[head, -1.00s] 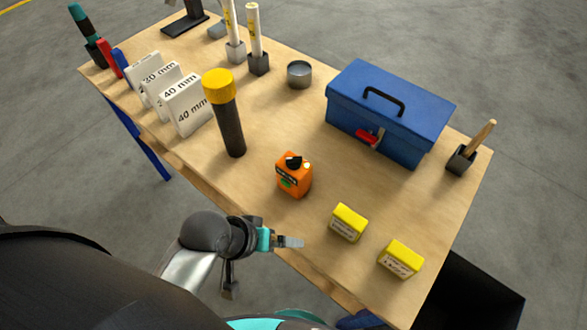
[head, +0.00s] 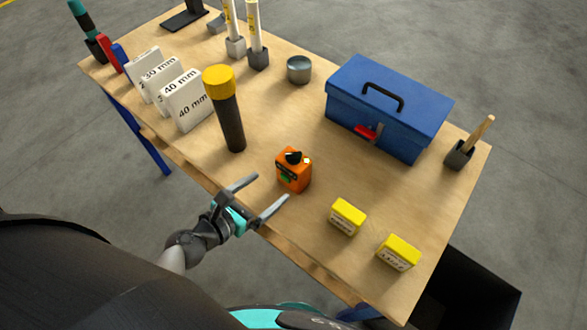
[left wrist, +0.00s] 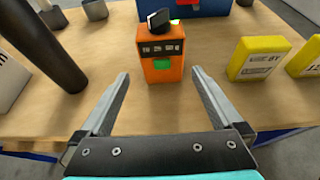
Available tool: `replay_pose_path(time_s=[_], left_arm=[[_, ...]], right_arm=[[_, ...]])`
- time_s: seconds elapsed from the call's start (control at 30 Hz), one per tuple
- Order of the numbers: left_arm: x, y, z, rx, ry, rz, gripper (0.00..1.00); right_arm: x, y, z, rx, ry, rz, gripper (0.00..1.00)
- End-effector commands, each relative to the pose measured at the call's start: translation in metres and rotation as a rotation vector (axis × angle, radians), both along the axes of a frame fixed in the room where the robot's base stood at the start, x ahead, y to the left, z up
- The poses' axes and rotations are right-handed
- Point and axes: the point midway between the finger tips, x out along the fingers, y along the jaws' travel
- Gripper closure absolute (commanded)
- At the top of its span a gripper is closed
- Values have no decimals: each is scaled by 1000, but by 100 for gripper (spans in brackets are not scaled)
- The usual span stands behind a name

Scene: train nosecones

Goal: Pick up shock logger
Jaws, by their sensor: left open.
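The shock logger is taken to be the small orange box (head: 293,172) with a black knob on top and a green patch on its front. It stands upright on the wooden table near the front edge. In the left wrist view the orange box (left wrist: 161,55) is straight ahead, with a row of digits above the green patch. My left gripper (head: 263,192) is open and empty at the table's front edge, its fingers pointing at the box. In the left wrist view the fingers (left wrist: 160,80) are spread wider than the box and short of it. My right gripper is not in view.
A black cylinder with a yellow cap (head: 228,110) stands left of the box. Two yellow blocks (head: 347,216) (head: 398,252) lie to the right. A blue toolbox (head: 388,105) stands behind. White 40 mm blocks (head: 182,98) stand at the left. The table between gripper and box is clear.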

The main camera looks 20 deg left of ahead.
Motion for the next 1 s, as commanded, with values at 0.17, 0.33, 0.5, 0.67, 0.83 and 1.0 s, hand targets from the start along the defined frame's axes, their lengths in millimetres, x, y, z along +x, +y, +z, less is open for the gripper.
replay_pose_path(time_s=[0.17, 0.33, 0.5, 0.67, 0.83, 1.0], left_arm=[[30, -11, -12, 1, -5, -4, 0], [55, -21, -23, 2, -5, -5, 0], [71, -27, -31, 2, -3, -6, 0], [77, -30, -33, 4, -3, -7, 0], [96, -37, -39, 4, -6, -7, 0], [115, -45, -47, 4, -5, -6, 0]], right_arm=[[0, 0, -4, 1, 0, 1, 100], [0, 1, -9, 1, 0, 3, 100], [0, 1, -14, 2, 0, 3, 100], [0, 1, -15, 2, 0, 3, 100], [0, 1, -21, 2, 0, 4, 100], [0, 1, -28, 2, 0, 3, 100]])
